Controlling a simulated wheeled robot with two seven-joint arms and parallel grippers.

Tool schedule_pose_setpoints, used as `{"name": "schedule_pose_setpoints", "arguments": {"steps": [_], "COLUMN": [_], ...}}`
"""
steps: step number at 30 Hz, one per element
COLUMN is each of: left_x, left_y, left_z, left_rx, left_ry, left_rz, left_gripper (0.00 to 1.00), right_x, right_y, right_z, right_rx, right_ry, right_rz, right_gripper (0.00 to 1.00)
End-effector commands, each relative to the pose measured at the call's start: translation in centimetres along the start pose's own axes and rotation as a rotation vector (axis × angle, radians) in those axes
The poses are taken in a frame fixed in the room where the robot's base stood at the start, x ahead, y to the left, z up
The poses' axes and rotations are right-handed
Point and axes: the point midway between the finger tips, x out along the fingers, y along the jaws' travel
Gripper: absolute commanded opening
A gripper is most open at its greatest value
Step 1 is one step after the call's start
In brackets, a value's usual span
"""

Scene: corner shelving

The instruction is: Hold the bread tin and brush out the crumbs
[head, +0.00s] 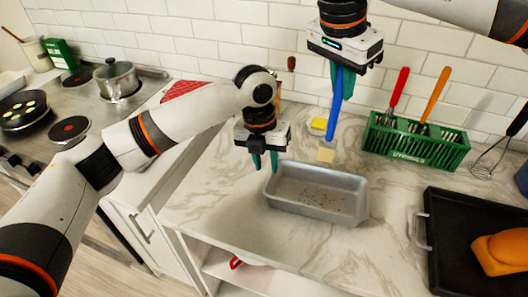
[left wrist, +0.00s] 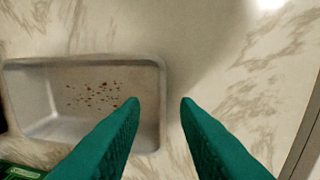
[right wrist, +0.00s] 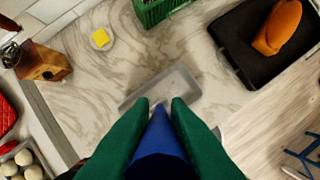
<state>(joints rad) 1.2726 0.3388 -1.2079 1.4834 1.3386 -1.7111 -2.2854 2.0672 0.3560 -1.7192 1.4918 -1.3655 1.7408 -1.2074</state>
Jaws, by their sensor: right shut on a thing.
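The grey bread tin (head: 345,208) stands on the marble counter with dark crumbs (head: 318,196) on its floor. The crumbs also show in the left wrist view (left wrist: 95,93). My left gripper (head: 265,162) is open and points down at the tin's left end. In the left wrist view its fingertips (left wrist: 160,103) lie on either side of the tin's end wall; contact cannot be told. My right gripper (head: 341,82) is shut on the blue handle of the brush (head: 335,108). The brush hangs upright, pale bristles down, above and behind the tin. The right wrist view shows its blue handle (right wrist: 158,152).
A green rack (head: 413,148) with red- and orange-handled utensils stands behind right. A black tray (head: 465,225) with an orange loaf (head: 500,252) is at right. A yellow block (right wrist: 101,38) lies behind the tin. The stove with a pot (head: 117,80) is at left. Counter before the tin is clear.

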Motion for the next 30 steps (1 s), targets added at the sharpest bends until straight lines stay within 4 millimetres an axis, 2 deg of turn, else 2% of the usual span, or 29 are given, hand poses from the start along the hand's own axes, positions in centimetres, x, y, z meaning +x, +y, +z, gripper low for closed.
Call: {"name": "schedule_pose_setpoints", "arguments": {"steps": [3, 9, 15, 21, 28, 30], "left_x": [2.5, 6.2, 8.7, 9.6, 9.6, 9.6], "left_y": [-0.1, -0.1, -0.1, -0.1, -0.1, -0.1], "left_z": [0.1, 0.0, -0.1, -0.1, -0.1, -0.1], "left_rx": [-0.002, -0.003, -0.005, -0.004, -0.004, -0.004], "left_ry": [-0.003, -0.002, 0.001, 0.002, 0.002, 0.002], "left_rz": [-0.002, -0.002, -0.002, -0.002, -0.002, -0.002], "left_gripper": [0.28, 0.28, 0.28, 0.28, 0.28, 0.17], "right_x": [0.0, 0.0, 0.0, 0.0, 0.0, 0.0], "right_y": [0.0, 0.0, 0.0, 0.0, 0.0, 0.0], "right_z": [0.0, 0.0, 0.0, 0.0, 0.0, 0.0], "right_rx": [0.0, 0.0, 0.0, 0.0, 0.0, 0.0], "right_ry": [0.0, 0.0, 0.0, 0.0, 0.0, 0.0], "right_rz": [0.0, 0.0, 0.0, 0.0, 0.0, 0.0], "right_gripper": [0.0, 0.0, 0.0, 0.0, 0.0, 0.0]}}
